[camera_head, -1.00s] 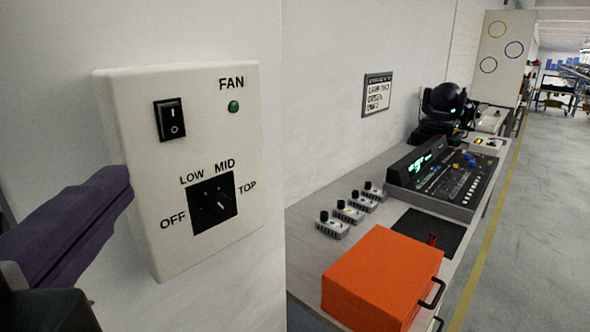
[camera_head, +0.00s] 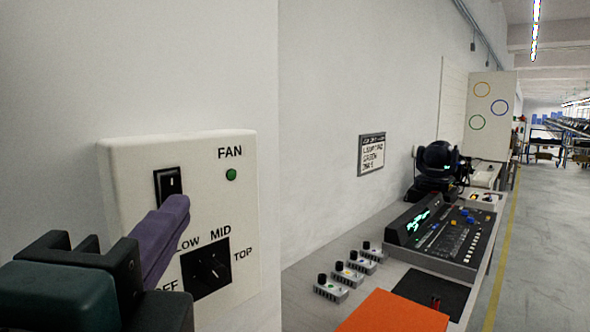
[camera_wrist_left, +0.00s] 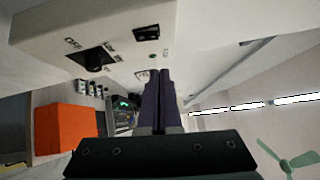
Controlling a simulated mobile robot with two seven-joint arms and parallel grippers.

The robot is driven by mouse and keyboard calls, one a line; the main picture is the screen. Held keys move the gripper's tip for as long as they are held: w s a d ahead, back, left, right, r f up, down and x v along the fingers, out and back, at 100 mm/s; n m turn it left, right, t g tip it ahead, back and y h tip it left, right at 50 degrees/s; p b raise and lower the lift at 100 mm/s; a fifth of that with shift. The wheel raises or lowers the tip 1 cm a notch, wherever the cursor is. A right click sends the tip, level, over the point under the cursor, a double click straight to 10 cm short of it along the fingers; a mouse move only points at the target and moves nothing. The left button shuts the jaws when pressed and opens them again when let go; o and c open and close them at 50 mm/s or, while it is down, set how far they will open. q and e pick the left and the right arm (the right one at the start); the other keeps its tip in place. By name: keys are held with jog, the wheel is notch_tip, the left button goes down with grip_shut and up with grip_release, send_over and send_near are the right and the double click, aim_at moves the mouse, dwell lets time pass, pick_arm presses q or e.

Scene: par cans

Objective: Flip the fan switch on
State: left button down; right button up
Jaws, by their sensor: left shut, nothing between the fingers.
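The fan switch (camera_head: 172,186) is a black rocker on a pale wall box (camera_head: 136,165) marked FAN. It shows also in the left wrist view (camera_wrist_left: 147,33). A green light (camera_head: 231,174) sits to its right, and a black speed dial (camera_head: 207,268) marked OFF, LOW, MID, TOP is below. My left gripper (camera_head: 178,208) is shut and empty, its purple fingers in front of the box just below the rocker. They hide the rocker's lower part in the head view. I cannot tell whether the tips touch it. My right gripper is not in view.
A bench along the wall on the right holds an orange box (camera_head: 395,315), several small knob units (camera_head: 345,275), a control console (camera_head: 440,235) and a black moving-head lamp (camera_head: 437,168). A sign (camera_head: 371,154) hangs on the wall.

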aim_at(178, 174)
pick_arm(q)
jog(key=w, duration=0.1)
jog(key=w+a, duration=0.1)
jog(key=w, duration=0.1)
jog(key=w+a+r+p, duration=0.1)
jog(key=w, duration=0.1)
jog(key=shift+w+a, duration=0.2)
jog(key=shift+a, duration=0.05)
jog(key=shift+w+a, duration=0.4)
jog(key=shift+a, duration=0.15)
